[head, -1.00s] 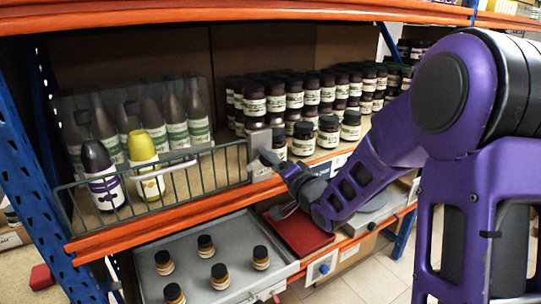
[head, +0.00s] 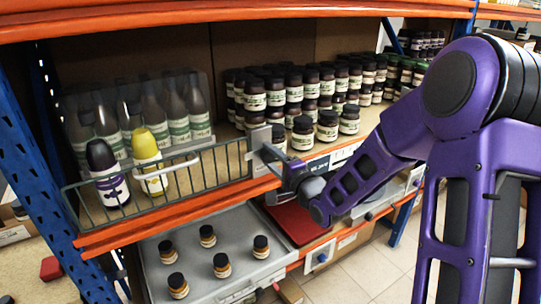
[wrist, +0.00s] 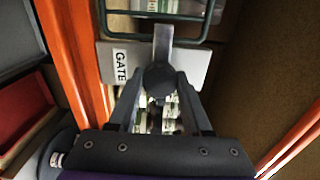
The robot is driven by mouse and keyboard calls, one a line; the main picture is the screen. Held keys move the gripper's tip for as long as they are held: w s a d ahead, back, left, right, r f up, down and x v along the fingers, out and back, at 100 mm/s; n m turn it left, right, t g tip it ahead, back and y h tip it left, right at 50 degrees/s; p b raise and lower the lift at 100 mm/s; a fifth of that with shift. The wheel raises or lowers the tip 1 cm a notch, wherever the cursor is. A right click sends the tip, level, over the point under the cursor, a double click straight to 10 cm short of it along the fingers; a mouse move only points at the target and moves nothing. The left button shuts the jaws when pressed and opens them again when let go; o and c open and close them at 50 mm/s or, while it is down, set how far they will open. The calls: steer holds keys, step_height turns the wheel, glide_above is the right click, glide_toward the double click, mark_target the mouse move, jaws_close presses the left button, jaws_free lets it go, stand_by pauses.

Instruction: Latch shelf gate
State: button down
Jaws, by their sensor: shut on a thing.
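The wire shelf gate (head: 215,172) stands along the front of the orange-edged shelf, with a pale bar handle (head: 165,165) on it. At its right end is a grey latch plate (head: 261,138). In the wrist view a pale plate labelled GATE (wrist: 119,66) lies beside the end of the wire frame, with a grey bar and a dark round knob (wrist: 158,76) in front of it. My gripper (wrist: 160,84) is shut on the knob. In the head view my gripper (head: 277,165) is at the latch, and its fingertips are partly hidden.
Two bottles, one purple (head: 106,177) and one yellow (head: 148,160), stand close behind the gate. Several dark jars (head: 290,90) stand to its right. Below are a grey tray (head: 235,222) with small jars and a red tray (head: 299,220).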

stand_by(0.3)
steer(key=shift+c, duration=1.7)
jaws_free()
steer(key=shift+s, duration=0.1)
